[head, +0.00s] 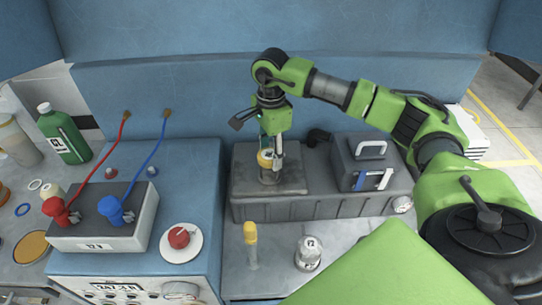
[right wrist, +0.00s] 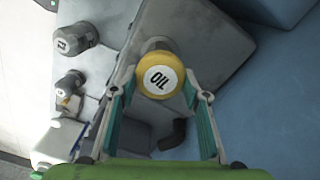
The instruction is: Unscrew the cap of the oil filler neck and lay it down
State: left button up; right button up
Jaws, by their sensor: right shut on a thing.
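The yellow oil cap (head: 265,158), marked OIL in the right wrist view (right wrist: 160,78), sits at the top of the short grey filler neck (head: 269,177). The neck stands on the left part of a grey housing (head: 310,207). My right gripper (head: 272,157) comes down from above and is shut on the oil cap. In the right wrist view its two fingers (right wrist: 160,92) lie on either side of the cap. The fingers partly hide the cap in the head view, and I cannot tell whether its thread is loose. My left gripper is not in view.
Right of the neck is a grey box with handles (head: 368,160). In front stand a yellow-topped stick (head: 251,245) and a clear-based grey-capped piece (head: 308,252). Left are a control box with red and blue connectors (head: 105,228) and a red knob (head: 180,238). Bare bench lies between the front pieces.

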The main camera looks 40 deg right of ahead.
jog(key=shift+s+f, duration=0.1)
jog(key=shift+f, duration=0.05)
jog(key=n+b, duration=0.1)
jog(key=n, duration=0.1)
jog(key=shift+f+n, duration=0.2)
jog(key=shift+n, duration=0.2)
jog(key=n+b, duration=0.1)
jog(key=n, duration=0.1)
jog(key=shift+a+r+n, duration=0.1)
jog(key=shift+n, duration=0.2)
